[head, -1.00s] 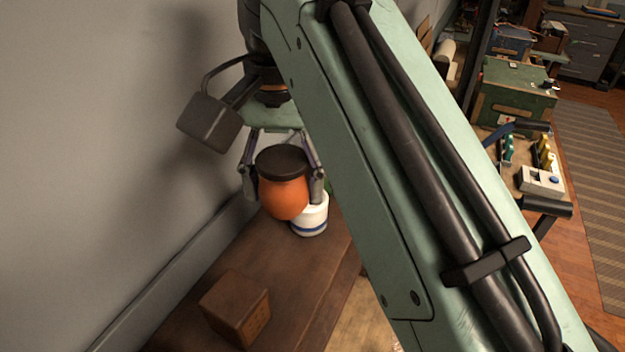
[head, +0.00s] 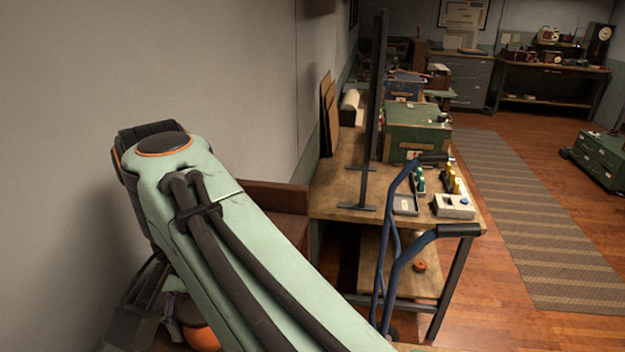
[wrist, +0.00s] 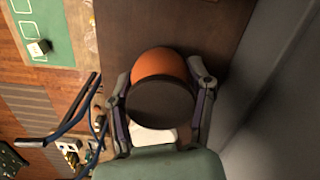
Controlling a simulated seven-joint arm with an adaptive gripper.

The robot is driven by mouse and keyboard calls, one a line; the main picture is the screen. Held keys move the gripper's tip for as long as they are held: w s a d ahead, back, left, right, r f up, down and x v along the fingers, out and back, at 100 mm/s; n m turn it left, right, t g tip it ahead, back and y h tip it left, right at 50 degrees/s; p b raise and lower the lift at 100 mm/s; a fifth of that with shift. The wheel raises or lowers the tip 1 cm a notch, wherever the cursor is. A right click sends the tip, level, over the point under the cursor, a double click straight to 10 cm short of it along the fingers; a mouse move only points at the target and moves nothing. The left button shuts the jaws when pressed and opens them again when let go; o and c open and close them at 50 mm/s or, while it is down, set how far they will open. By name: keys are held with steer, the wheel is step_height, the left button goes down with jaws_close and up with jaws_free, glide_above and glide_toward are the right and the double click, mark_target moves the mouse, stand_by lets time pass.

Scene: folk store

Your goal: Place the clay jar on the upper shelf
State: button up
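The clay jar is round and orange with a wide dark lid. In the wrist view the jar (wrist: 158,64) sits between the two fingers of my gripper (wrist: 160,78), which press on its sides. In the head view only a bit of the orange jar (head: 203,340) shows at the bottom edge, below my arm; most of it and the fingers are hidden. A dark brown wooden surface (wrist: 215,25) lies beneath the jar in the wrist view; I cannot tell whether the jar touches it.
A grey wall (head: 60,120) runs close along the left. A brown wooden piece (head: 272,195) shows behind my arm. A workbench (head: 335,190) with a green chest (head: 415,133) stands beyond. A blue hand truck (head: 392,255) stands in front of it.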

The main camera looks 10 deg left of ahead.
steer(key=o, duration=0.5)
steer(key=shift+c, duration=0.2)
step_height(320, 180, up, 7)
steer(key=shift+r, duration=0.2)
steer(key=d+f+m, duration=0.1)
steer(key=d+f, duration=0.3)
steer(key=d, duration=0.4)
steer(key=d+f+m, duration=0.1)
steer(key=d+f, duration=0.3)
steer(key=d, duration=0.4)
steer(key=s+d+f+m, duration=0.1)
steer(key=s+d+f, duration=0.7)
steer(key=f, duration=0.4)
steer(key=shift+s+d+f+y, duration=0.35)
steer(key=shift+s+y, duration=0.05)
steer(key=shift+s, duration=0.25)
